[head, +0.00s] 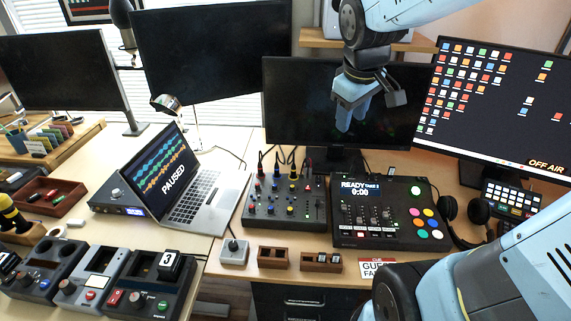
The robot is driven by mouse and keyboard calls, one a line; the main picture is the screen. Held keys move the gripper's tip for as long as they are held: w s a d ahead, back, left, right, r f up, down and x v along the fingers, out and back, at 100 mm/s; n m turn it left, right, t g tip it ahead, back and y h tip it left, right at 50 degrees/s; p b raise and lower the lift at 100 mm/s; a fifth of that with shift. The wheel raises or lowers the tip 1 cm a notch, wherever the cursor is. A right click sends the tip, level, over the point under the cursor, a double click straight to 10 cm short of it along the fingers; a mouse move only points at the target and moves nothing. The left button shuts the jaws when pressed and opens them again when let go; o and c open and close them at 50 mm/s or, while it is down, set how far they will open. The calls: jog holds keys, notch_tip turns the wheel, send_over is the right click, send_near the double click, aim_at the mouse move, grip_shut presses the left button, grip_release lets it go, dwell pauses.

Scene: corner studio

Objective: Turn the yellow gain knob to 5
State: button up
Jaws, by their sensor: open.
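The black mixer (284,219) lies on the desk left of the middle. It carries several small coloured knobs, with cables plugged in along its back. The knobs are too small for me to tell surely which is the yellow gain knob or to read its scale. My gripper (352,118) is pale blue, open and empty. It points down in front of the dark middle monitor, up and to the right of the mixer in the picture, and touches no knob.
An open laptop (194,196) reading PAUSED stands left of the mixer. A control deck (387,232) with coloured pads sits close on its right. Small brown boxes (272,257) and a grey joystick box (234,252) lie in front. Headphones (468,215) rest at right.

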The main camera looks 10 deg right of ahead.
jog(key=w+a+f+n+g, duration=0.1)
jog(key=w+a+f+n, duration=0.3)
jog(key=w+f+n, duration=0.35)
jog(key=n+g+y, duration=0.1)
jog(key=n+g, duration=0.1)
jog(key=n, duration=0.3)
send_near(292, 186)
jog(key=shift+m, duration=0.25)
notch_tip(292, 186, down, 8)
jog(key=shift+w+f, duration=0.1)
jog(key=shift+f, duration=0.1)
grip_shut()
